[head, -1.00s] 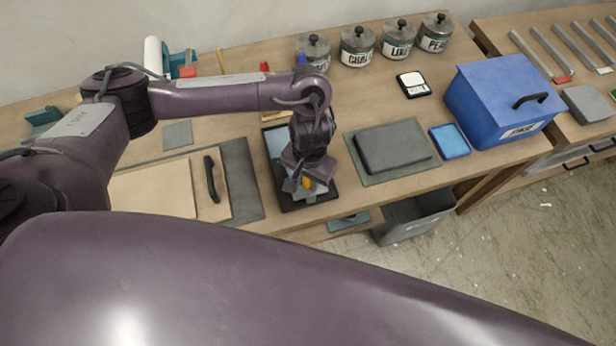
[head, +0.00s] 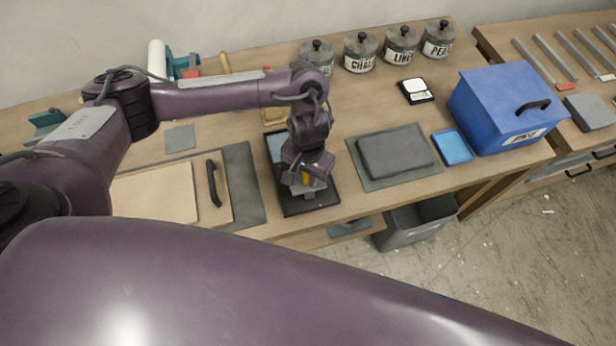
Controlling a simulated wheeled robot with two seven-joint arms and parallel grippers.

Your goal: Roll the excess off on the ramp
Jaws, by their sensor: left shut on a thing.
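A black tray (head: 327,199) with a pale, bluish inner surface (head: 277,148) lies near the front edge of the bench. My left gripper (head: 305,177) points down over the near part of the tray. It is shut on a tool with a yellow-orange handle (head: 305,178), apparently a roller. A grey part shows below the gripper, low over the tray or touching it; I cannot tell which. My wrist hides much of the tray and most of the tool. My right gripper is not in view.
A dark grey slab (head: 396,152) on a mat and a small blue tray (head: 453,147) lie to the right. A blue lidded box (head: 505,105) stands beyond them. A wooden board with a black handle (head: 213,183) lies left. Several jars (head: 361,52) stand behind.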

